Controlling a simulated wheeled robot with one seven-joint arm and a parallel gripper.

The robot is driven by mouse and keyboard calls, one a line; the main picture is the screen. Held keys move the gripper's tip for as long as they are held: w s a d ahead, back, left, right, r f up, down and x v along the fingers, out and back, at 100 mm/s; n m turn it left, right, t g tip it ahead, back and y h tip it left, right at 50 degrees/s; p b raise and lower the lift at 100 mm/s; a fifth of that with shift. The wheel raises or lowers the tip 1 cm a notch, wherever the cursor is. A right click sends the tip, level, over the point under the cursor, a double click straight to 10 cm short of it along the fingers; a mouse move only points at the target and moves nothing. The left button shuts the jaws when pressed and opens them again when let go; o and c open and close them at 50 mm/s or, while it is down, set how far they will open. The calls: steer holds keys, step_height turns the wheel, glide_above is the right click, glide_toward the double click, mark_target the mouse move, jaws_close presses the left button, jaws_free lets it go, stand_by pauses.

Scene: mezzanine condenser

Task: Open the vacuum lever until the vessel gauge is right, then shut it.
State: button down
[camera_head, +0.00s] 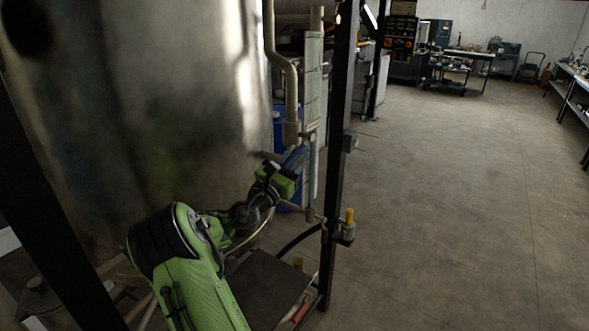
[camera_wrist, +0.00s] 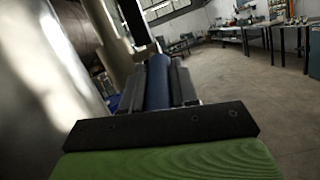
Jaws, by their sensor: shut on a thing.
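The vacuum lever shows as a blue handle (camera_head: 297,156) beside the pipework at the right of the large metal vessel (camera_head: 150,90). My gripper (camera_head: 290,167) is shut on this handle. In the wrist view the blue handle (camera_wrist: 158,82) lies lengthwise between the two dark fingers of my gripper (camera_wrist: 160,78). The lever's pivot is hidden, and I cannot tell its exact angle. No gauge dial can be read in either view. The vessel also shows at the left of the wrist view (camera_wrist: 45,50).
A black post (camera_head: 340,110) stands just right of the lever, with a yellow-topped fitting (camera_head: 349,217) low on it. A pale vertical pipe (camera_head: 313,90) runs close behind the handle. A dark flat plate (camera_head: 265,285) lies below my arm. The floor (camera_head: 450,200) at right is clear.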

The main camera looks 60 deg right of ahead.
steer(key=shift+d+f+h+b, duration=0.15)
steer(key=shift+f+h+b, duration=0.35)
steer(key=shift+h+b, duration=0.1)
steer(key=shift+r, duration=0.1)
steer(key=c, duration=0.9)
jaws_free()
steer(key=shift+o, duration=0.2)
steer(key=b+v, duration=0.2)
steer(key=v, duration=1.3)
steer(key=shift+a, duration=0.4)
steer(key=shift+c, duration=0.3)
